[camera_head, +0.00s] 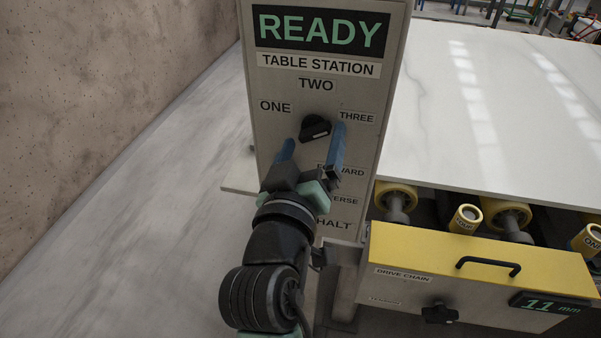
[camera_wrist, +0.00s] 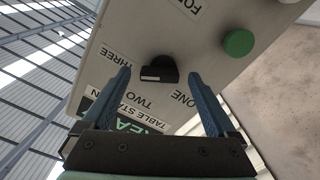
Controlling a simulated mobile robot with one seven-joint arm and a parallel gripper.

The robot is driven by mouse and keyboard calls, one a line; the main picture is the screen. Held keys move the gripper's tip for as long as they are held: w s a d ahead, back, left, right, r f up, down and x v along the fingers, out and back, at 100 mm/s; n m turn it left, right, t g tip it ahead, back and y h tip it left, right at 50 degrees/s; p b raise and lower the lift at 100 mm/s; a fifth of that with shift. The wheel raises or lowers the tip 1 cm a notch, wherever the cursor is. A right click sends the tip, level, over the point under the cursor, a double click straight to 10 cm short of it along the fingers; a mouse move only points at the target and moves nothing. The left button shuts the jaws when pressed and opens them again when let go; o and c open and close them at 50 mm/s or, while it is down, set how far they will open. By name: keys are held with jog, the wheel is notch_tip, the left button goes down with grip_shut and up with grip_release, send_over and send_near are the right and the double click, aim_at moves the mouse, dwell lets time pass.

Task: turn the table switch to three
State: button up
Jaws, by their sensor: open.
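The black table switch (camera_head: 314,127) is a knob on the grey upright panel (camera_head: 375,60), below the "TABLE STATION" label, with "ONE", "TWO" and "THREE" around it. In the wrist view the knob (camera_wrist: 158,68) appears upside down, with a pale mark on its side facing "TWO"; its exact setting is hard to tell. My gripper (camera_head: 312,143) is open and empty in front of the panel, just below the knob in the head view. In the wrist view its blue fingers (camera_wrist: 160,75) lie one to each side of the knob, with gaps between.
A green button (camera_wrist: 238,42) sits on the panel near the fingers. "FORWARD", "REVERSE" and "HALT" labels are partly hidden behind my gripper. At right are a white slab (camera_head: 480,100), yellow rollers (camera_head: 467,217) and a yellow-topped drive-chain box (camera_head: 440,250). A stone wall stands left.

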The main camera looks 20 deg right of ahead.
jog(key=b+v, duration=0.1)
jog(key=v, duration=1)
jog(key=shift+s+a+b, duration=0.2)
jog(key=shift+s+b, duration=0.05)
jog(key=shift+b, duration=0.15)
